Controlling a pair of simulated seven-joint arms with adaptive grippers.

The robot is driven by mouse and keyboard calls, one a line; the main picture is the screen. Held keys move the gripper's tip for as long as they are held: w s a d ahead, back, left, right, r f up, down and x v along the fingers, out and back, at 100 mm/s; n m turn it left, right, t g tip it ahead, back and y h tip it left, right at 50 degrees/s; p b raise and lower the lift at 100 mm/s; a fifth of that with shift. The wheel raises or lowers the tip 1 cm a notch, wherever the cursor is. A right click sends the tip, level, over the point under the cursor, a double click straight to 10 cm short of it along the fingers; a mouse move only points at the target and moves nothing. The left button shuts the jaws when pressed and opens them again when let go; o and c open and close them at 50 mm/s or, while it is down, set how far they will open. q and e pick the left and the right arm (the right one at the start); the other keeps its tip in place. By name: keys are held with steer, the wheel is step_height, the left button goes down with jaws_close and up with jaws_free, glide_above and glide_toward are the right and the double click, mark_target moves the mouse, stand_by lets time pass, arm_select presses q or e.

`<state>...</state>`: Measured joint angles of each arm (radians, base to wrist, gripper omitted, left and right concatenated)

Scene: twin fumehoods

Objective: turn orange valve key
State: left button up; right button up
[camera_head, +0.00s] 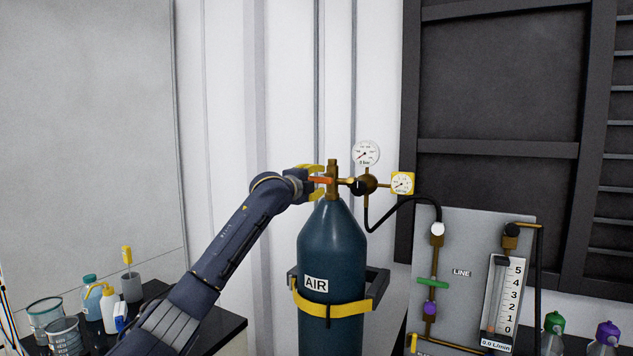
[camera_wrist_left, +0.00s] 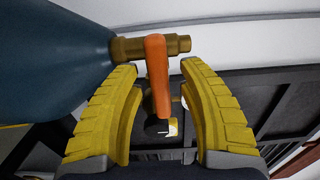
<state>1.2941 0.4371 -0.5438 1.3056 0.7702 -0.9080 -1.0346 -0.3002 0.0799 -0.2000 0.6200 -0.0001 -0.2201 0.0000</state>
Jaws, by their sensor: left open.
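The orange valve key (camera_head: 321,181) sits on the brass valve (camera_head: 333,172) at the top of the dark teal AIR cylinder (camera_head: 333,240). My left gripper (camera_head: 318,181) is at the valve, coming from the left, with its yellow fingers above and below the key. In the left wrist view the orange key (camera_wrist_left: 157,75) lies between the two open yellow fingers of the left gripper (camera_wrist_left: 160,78), with a gap on each side. The brass valve (camera_wrist_left: 130,48) and the cylinder (camera_wrist_left: 50,60) show behind it. My right gripper is in neither view.
A black hose runs to a grey flow panel (camera_head: 460,245). A yellow strap (camera_head: 333,308) holds the cylinder. Bottles and beakers stand on the dark bench (camera_head: 222,330) at lower left.

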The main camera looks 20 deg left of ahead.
arm_select(q)
steer(key=shift+c, duration=0.3)
jaws_close()
steer(key=shift+n, duration=0.3)
steer(key=n, duration=0.3)
steer(key=shift+n, duration=0.4)
steer(key=n, duration=0.3)
steer(key=shift+n, duration=0.3)
steer(key=n, duration=0.4)
steer(key=shift+d+n, duration=0.1)
steer(key=shift+n, duration=2.4)
